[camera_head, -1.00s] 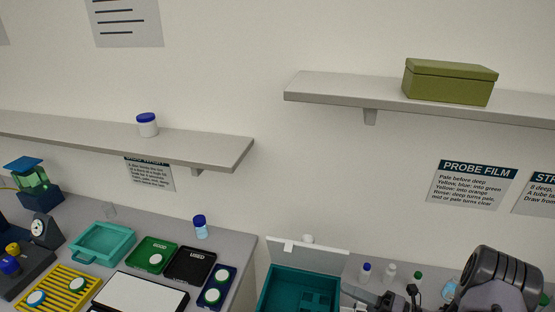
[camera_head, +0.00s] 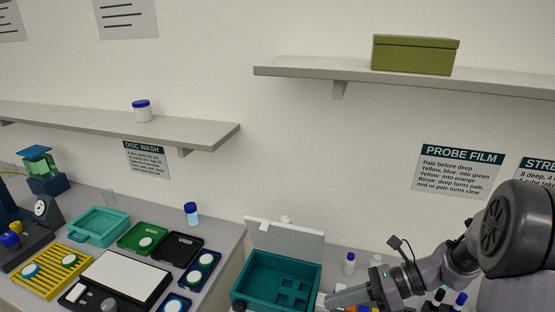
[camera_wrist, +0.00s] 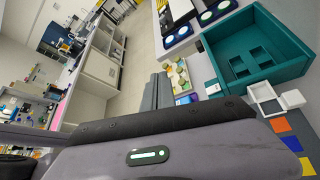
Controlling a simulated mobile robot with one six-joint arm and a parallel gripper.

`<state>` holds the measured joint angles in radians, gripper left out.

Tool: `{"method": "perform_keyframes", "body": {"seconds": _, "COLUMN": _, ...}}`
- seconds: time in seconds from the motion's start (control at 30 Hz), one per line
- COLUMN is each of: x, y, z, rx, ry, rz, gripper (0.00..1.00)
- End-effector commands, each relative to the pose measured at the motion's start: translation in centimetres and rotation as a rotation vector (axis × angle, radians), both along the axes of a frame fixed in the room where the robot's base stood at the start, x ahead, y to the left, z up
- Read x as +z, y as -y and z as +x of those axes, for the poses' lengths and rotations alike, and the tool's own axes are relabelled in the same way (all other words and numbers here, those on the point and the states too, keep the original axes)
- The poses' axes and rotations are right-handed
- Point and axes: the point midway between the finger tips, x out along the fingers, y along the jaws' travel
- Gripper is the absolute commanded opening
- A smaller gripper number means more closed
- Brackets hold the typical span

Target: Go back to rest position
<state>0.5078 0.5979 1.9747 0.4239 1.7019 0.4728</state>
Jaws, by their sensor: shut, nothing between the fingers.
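My gripper (camera_head: 338,298) is at the lower right of the head view, at the end of my grey arm. Its grey fingers point left, just in front of the lower right corner of the open teal box (camera_head: 240,290). In the wrist view my gripper's fingers (camera_wrist: 158,92) lie together with nothing between them. There the teal box (camera_wrist: 283,25) is to the right of the fingers, apart from them.
Left of the box are a white-topped black plate (camera_head: 125,278), a yellow rack (camera_head: 52,275), a green tray (camera_head: 140,238) and a black tray (camera_head: 178,248). Small bottles (camera_head: 349,264) stand behind my arm. Two wall shelves (camera_head: 215,133) hang above. The wall between them is clear.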

Motion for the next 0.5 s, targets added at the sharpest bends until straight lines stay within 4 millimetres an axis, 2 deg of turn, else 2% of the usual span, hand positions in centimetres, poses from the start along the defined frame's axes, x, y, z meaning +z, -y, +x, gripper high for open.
{"method": "perform_keyframes", "body": {"seconds": 0.1, "x": -0.8, "y": -2.4, "z": -3.5, "rx": 0.234, "ry": 0.247, "rz": -0.223, "gripper": 0.0}}
{"method": "perform_keyframes", "body": {"seconds": 0.2, "x": -1.4, "y": -3.6, "z": -7.0, "rx": 0.464, "ry": 0.498, "rz": -0.431, "gripper": 0.0}}
{"method": "perform_keyframes", "body": {"seconds": 0.4, "x": -3.4, "y": -3.7, "z": -12.6, "rx": 0.899, "ry": 1.006, "rz": -0.823, "gripper": 0.0}}
{"method": "perform_keyframes", "body": {"seconds": 0.5, "x": -4.1, "y": -3.3, "z": -14.2, "rx": 1.059, "ry": 1.208, "rz": -0.978, "gripper": 0.0}}
